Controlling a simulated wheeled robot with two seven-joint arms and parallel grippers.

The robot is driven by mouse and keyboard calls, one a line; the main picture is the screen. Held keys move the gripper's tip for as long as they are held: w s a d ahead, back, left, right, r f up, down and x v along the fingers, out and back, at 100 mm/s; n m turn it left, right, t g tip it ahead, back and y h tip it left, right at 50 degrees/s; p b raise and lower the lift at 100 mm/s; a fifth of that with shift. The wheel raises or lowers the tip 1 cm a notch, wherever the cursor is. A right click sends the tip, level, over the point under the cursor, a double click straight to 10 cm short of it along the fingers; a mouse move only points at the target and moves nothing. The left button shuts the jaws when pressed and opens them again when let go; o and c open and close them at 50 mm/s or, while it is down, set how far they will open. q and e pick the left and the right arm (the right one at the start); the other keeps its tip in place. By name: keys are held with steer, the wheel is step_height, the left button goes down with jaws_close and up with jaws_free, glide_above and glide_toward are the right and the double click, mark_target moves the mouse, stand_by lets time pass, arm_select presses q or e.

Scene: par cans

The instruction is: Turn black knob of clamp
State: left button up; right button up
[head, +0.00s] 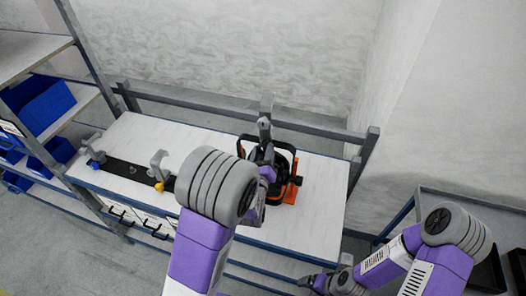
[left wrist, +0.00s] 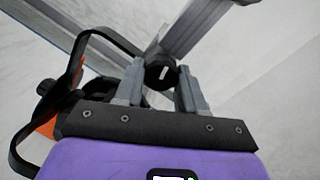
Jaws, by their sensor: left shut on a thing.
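The black knob (left wrist: 160,72) sits between the two fingers of my left gripper (left wrist: 160,90) in the left wrist view, and the gripper is shut on it. The grey clamp (left wrist: 190,28) extends up from the knob. In the head view the clamp (head: 264,127) stands at the top of the black par can (head: 283,158) on the table. My left arm hides the knob and most of the left gripper there. My right gripper (head: 312,283) is low at the right, in front of the table; its jaw opening is unclear.
The white table (head: 320,200) has a black bar (head: 125,172) with grey clamps at its left. A grey rail (head: 200,107) runs behind. Shelves with blue bins (head: 45,105) stand at the left, a dark cart (head: 470,200) at the right. An orange part (head: 291,192) is beside the par can.

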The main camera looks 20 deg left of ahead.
mark_target(263, 151)
arm_select(q)
steer(key=o, duration=1.1)
steer(key=shift+c, duration=0.2)
steer(key=shift+s, duration=0.5)
steer(key=s, duration=0.4)
steer(key=shift+s+d+r, duration=0.1)
steer(key=shift+s+d, duration=0.05)
steer(key=shift+d, duration=0.15)
steer(key=s+p, duration=0.2)
steer(key=p, duration=0.7)
steer(key=shift+s+d, duration=0.1)
